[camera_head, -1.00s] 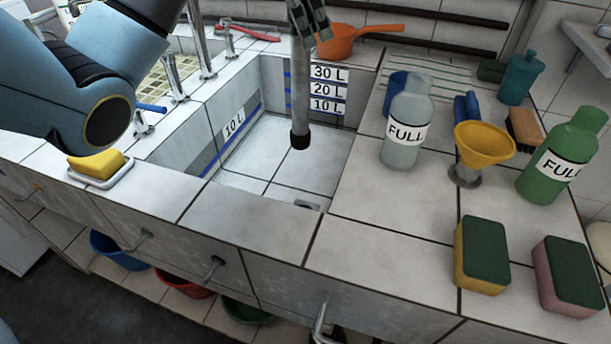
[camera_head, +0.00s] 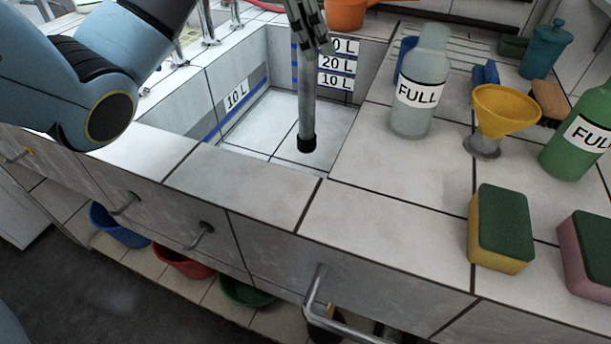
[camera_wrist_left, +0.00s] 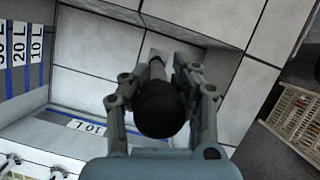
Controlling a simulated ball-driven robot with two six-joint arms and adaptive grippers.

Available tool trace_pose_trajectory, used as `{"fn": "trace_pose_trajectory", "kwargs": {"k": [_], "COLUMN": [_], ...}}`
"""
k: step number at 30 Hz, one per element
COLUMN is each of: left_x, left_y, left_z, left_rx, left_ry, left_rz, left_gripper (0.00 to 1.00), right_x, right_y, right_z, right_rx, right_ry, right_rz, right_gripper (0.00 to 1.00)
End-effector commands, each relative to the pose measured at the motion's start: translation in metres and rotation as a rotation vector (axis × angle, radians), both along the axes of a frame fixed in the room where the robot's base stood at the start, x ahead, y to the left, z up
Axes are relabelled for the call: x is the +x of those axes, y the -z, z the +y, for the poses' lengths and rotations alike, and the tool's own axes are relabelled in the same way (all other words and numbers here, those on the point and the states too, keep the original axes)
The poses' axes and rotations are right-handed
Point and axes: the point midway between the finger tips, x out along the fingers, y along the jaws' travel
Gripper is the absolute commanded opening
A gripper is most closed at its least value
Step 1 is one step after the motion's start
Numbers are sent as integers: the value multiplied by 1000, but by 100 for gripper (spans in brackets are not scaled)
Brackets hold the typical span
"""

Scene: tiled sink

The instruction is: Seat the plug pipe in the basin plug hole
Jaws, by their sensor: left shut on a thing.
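My left gripper (camera_head: 318,46) is shut around the upper part of the plug pipe, a grey tube (camera_head: 306,100) with a black lower end. The pipe hangs nearly upright inside the tiled basin (camera_head: 262,125), toward its right side. I cannot tell whether its lower end touches the floor. In the left wrist view, the fingers (camera_wrist_left: 160,88) flank the pipe, whose black top (camera_wrist_left: 161,112) faces the camera. The plug hole is hidden behind the basin's front rim in the head view. In the wrist view I cannot make it out clearly beside the pipe. My right gripper is out of view.
Right of the basin, a grey FULL bottle (camera_head: 417,90), a yellow funnel (camera_head: 505,108), a green FULL bottle (camera_head: 580,140) and sponges (camera_head: 502,225) stand on the counter. An orange pan (camera_head: 346,13) is behind the basin. The front rim (camera_head: 245,190) is clear.

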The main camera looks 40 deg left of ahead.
Motion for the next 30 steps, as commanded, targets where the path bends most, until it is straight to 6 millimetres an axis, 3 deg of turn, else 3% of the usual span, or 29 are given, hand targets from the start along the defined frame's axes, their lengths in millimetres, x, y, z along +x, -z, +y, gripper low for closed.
{"fn": "trace_pose_trajectory", "kwargs": {"k": [1,6,30], "left_x": [-1,-4,-5], "left_y": [20,44,148], "left_z": [0,1,1], "left_rx": [0,0,-3], "left_ry": [4,7,5], "left_rz": [3,0,-2], "left_gripper": [0,0,0], "right_x": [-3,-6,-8], "right_y": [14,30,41], "right_z": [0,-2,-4], "right_rx": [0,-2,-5], "right_ry": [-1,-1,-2], "right_rz": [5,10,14], "right_gripper": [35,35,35]}}
